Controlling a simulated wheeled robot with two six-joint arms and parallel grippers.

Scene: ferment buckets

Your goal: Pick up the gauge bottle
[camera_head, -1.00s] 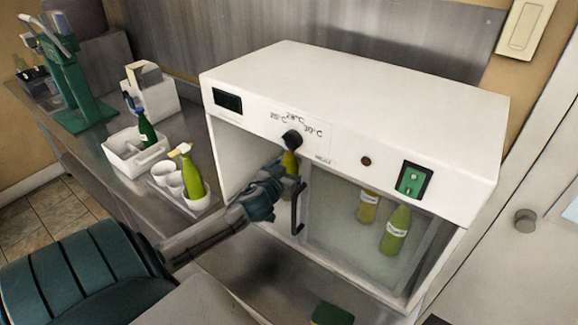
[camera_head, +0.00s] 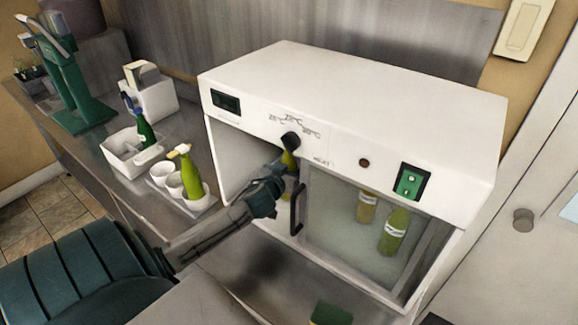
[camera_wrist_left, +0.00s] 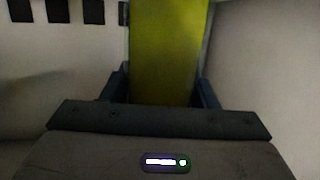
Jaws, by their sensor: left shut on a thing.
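A yellow-green bottle (camera_head: 289,160) stands inside the open left part of the white incubator (camera_head: 350,110), partly hidden by the cabinet front and my gripper. It also fills the upper middle of the left wrist view (camera_wrist_left: 168,50), upright between the fingers. I cannot tell from any label whether it is the gauge bottle. My left gripper (camera_head: 284,183) reaches in through the opening and is shut on this bottle. Two more yellow-green bottles with pale labels, one (camera_head: 366,207) behind the other (camera_head: 394,231), stand behind the glass. My right gripper is not in view.
The glass door (camera_head: 345,250) with a dark handle (camera_head: 297,211) covers the right part, close beside my gripper.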

